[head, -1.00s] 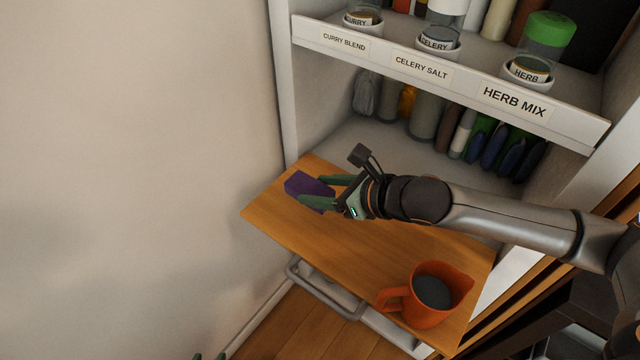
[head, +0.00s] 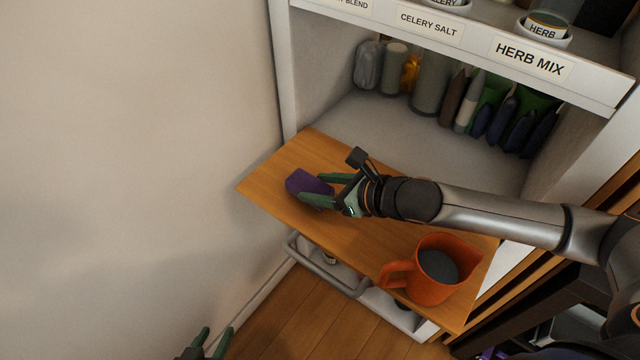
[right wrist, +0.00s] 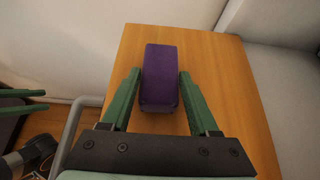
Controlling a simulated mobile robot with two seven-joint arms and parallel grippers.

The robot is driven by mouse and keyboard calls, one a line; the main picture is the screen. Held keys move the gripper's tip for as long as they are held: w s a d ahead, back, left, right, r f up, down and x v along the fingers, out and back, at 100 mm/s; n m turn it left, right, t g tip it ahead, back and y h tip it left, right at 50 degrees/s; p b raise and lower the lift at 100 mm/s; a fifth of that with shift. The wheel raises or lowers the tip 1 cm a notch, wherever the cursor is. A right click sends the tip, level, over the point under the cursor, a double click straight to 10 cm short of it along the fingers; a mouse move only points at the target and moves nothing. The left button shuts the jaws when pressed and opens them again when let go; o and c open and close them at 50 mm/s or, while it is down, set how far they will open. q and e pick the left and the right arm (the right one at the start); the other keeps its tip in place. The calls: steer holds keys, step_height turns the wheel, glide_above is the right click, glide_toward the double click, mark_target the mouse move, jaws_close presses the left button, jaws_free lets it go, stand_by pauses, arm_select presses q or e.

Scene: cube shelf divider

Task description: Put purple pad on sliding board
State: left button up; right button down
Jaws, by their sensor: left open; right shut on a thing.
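The purple pad (head: 306,186) is a small block at the far left part of the wooden sliding board (head: 268,187). My right gripper (head: 321,190) is shut on the pad, with a green finger on each side of it. The pad (right wrist: 160,65) also shows between the fingers in the right wrist view, over the board (right wrist: 215,70). I cannot tell whether its underside touches the board. My left gripper (head: 208,342) is open and empty at the bottom edge of the head view, low and left of the board.
An orange jug (head: 432,272) with dark contents stands at the board's near right end. A grey handle (head: 325,270) sits below the board's front edge. Labelled jars stand on the shelf (head: 450,45) above, with bottles and packets behind the board. A bare wall is at left.

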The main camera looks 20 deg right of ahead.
steer(key=shift+f, duration=0.35)
stand_by(0.4)
steer(key=shift+c, duration=2.3)
jaws_free()
steer(key=o, duration=0.5)
steer(key=shift+c, duration=0.2)
